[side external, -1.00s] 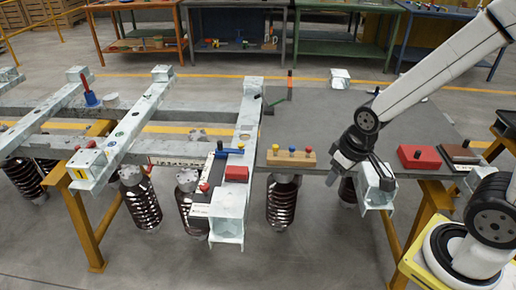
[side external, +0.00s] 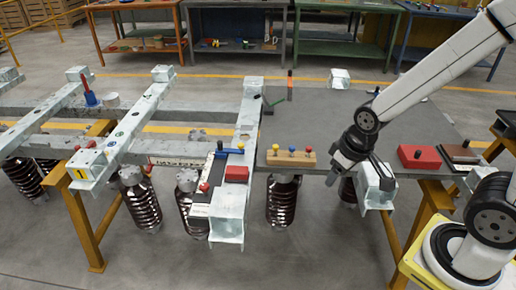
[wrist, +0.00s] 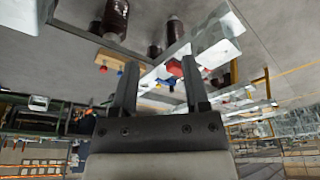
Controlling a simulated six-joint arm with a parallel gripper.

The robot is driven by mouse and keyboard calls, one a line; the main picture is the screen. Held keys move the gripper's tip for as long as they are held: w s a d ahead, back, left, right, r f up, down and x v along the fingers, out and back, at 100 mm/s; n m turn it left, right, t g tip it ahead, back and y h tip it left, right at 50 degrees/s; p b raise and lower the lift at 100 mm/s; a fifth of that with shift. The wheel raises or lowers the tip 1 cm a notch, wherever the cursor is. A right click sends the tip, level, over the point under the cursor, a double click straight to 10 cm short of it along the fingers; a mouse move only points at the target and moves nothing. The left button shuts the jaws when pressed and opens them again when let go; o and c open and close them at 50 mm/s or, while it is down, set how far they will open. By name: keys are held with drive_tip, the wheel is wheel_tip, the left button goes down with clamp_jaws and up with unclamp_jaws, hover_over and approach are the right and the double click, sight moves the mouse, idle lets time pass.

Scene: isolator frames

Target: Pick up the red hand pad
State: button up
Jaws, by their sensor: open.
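Two red blocks could be the red hand pad, and I cannot tell which is. One red block (side external: 237,174) lies on the near part of a pale steel beam. A larger red block (side external: 419,157) with a dark knob lies on the right of the grey table. My gripper (side external: 352,168) is empty, tilted down at the table's near edge, between the two blocks. In the wrist view my gripper (wrist: 161,75) is open with its fingers apart. A red block (wrist: 174,67) shows beyond and between the fingers, clear of them; the picture is upside down.
A wooden block (side external: 291,158) with coloured knobs stands left of my gripper on the grey table (side external: 340,115). Steel beams (side external: 150,110) and ribbed insulators (side external: 281,205) fill the left. The middle of the table is clear.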

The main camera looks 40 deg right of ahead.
idle(0.3)
drive_tip(key=o, duration=0.6)
drive_tip(key=shift+c, duration=0.2)
drive_tip(key=n+y, duration=0.3)
drive_tip(key=n, duration=0.6)
hover_over(245, 170)
drive_tip(key=shift+t, duration=0.3)
drive_tip(key=f, duration=1)
drive_tip(key=s+f, duration=0.1)
drive_tip(key=f, duration=0.3)
drive_tip(key=shift+f, duration=0.4)
drive_tip(key=shift+w+f, duration=0.4)
drive_tip(key=shift+f, duration=0.1)
